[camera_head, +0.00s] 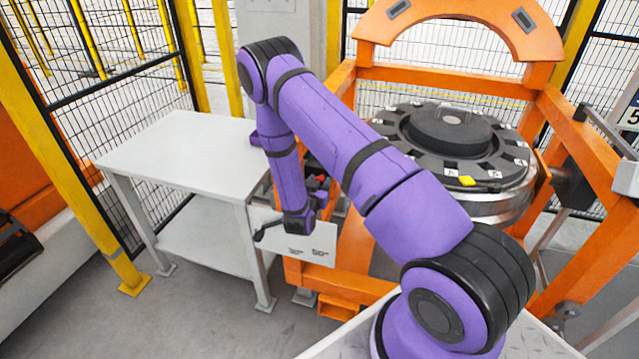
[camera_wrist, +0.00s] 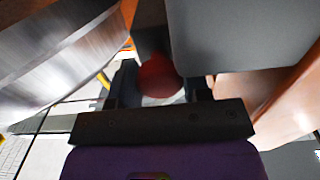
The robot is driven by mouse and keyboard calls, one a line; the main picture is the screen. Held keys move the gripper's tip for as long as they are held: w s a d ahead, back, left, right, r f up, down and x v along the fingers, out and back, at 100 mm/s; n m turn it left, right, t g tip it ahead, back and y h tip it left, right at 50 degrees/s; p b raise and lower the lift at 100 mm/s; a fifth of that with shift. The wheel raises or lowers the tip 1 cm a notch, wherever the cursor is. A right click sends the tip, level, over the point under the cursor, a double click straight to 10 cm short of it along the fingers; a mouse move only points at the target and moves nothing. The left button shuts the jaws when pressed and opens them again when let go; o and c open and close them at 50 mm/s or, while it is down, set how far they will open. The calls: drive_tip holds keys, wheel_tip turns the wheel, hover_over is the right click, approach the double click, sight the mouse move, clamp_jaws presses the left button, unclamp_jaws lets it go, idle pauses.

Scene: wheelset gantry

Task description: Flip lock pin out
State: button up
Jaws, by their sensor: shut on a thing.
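In the wrist view, my gripper (camera_wrist: 162,88) has its two dark fingers on either side of a round dark-red knob (camera_wrist: 160,74), shut on it. The knob appears to be the handle end of the lock pin; the pin itself is hidden, so I cannot tell its position. In the head view, a small red part (camera_head: 322,180) shows beside the end of my purple arm, low at the left side of the orange gantry frame (camera_head: 440,80). My fingers are too small and hidden to make out there.
A grey block (camera_wrist: 240,35) and a brown-orange beam (camera_wrist: 290,95) are close on the right in the wrist view. A wheelset (camera_head: 455,150) lies in the frame. A white table (camera_head: 185,145) stands left, its top clear. Fencing (camera_head: 120,110) closes the left side.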

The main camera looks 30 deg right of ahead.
drive_tip(key=shift+v, duration=1.8)
drive_tip(key=shift+f, duration=0.1)
drive_tip(key=o, duration=1.3)
drive_tip(key=shift+a, duration=0.15)
drive_tip(key=v, duration=1)
drive_tip(key=shift+s+a, duration=0.25)
drive_tip(key=shift+s, duration=0.1)
